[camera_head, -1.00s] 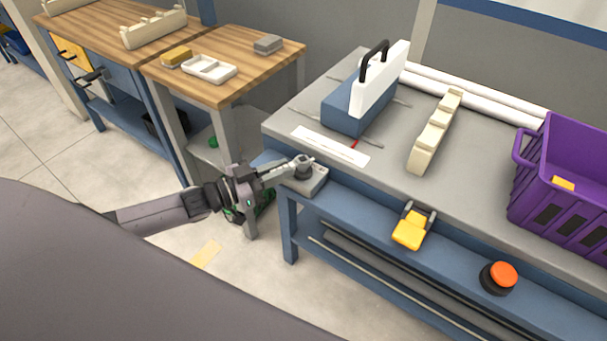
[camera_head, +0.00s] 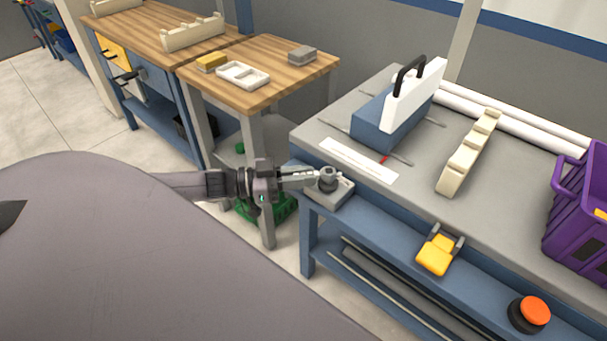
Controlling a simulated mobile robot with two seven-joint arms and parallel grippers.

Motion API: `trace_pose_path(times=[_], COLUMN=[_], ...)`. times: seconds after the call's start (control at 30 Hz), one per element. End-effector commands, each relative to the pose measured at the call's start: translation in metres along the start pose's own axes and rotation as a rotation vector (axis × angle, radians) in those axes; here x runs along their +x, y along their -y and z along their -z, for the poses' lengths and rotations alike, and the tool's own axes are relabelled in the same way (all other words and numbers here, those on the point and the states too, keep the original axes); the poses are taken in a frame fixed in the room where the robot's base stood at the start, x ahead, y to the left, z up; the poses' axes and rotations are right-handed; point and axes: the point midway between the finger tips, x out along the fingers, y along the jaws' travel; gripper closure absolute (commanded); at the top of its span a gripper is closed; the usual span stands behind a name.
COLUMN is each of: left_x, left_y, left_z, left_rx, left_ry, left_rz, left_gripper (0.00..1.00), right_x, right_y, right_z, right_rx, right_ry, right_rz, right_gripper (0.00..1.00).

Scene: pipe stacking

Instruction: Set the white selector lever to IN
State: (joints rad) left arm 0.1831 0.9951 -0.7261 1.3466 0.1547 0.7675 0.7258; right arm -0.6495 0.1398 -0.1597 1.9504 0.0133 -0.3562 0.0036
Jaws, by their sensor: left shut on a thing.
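The selector is a small grey box (camera_head: 332,193) with a dark round knob (camera_head: 328,184), mounted at the near left corner of the grey bench. My left gripper (camera_head: 317,176) reaches in from the left, and its pale fingers are shut on the white selector lever at the knob. The fingers mostly hide the lever, so its exact angle is hard to tell. Any IN marking is too small to read. My right gripper is not in view.
The grey bench (camera_head: 335,134) carries a blue box with a white panel (camera_head: 412,96), a cream notched block (camera_head: 468,152) and a purple crate (camera_head: 578,205). A yellow pedal-like part (camera_head: 436,254) and an orange button (camera_head: 535,310) sit along its front. A green crate (camera_head: 283,209) is below my left wrist.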

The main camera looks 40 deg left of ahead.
Motion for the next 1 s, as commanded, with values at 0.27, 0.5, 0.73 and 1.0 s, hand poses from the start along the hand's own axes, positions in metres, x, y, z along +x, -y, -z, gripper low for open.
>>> trace_pose_path(times=[0.27,0.5,0.73,1.0], left_x=[0.000,-0.005,-0.036,-0.067], left_y=[0.000,0.000,0.000,0.000], left_z=[0.000,-0.001,-0.002,0.000], left_rx=[0.002,0.002,0.000,0.001], left_ry=[0.000,0.002,0.005,0.001], left_rz=[-0.001,0.000,0.000,0.000], left_gripper=[0.58,0.58,0.58,0.58], right_x=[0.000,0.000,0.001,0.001], right_y=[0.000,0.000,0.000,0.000], right_z=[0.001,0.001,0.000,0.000], right_rx=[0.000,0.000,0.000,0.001], right_ry=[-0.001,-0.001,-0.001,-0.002], right_rz=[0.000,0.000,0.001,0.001], right_gripper=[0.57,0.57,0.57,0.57])
